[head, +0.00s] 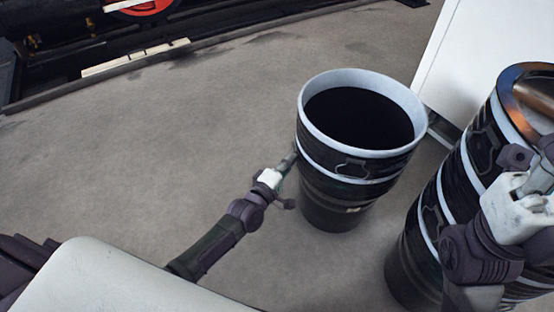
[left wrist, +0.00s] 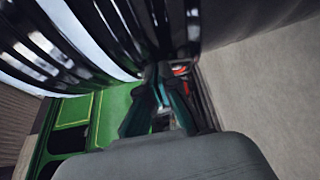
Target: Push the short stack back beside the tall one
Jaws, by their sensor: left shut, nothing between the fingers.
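The short stack (head: 345,172) is made of black buckets with pale rims, nested upright on the floor in the middle of the head view. The top bucket is open and dark inside. The tall stack (head: 428,225) of similar banded buckets stands to its right, with a gap of floor between. My left gripper (head: 291,159) is shut and empty, its tips at the left side of the short stack, seemingly touching. In the left wrist view the fingers (left wrist: 162,85) are close under the banded bucket wall (left wrist: 75,35). My right gripper (head: 528,158) is in front of the tall stack, partly cut off.
A white cabinet or panel (head: 480,55) stands behind the stacks at the upper right. The tram's dark underside with a red wheel (head: 143,5) runs along the upper left. The grey floor (head: 170,130) left of the short stack is clear.

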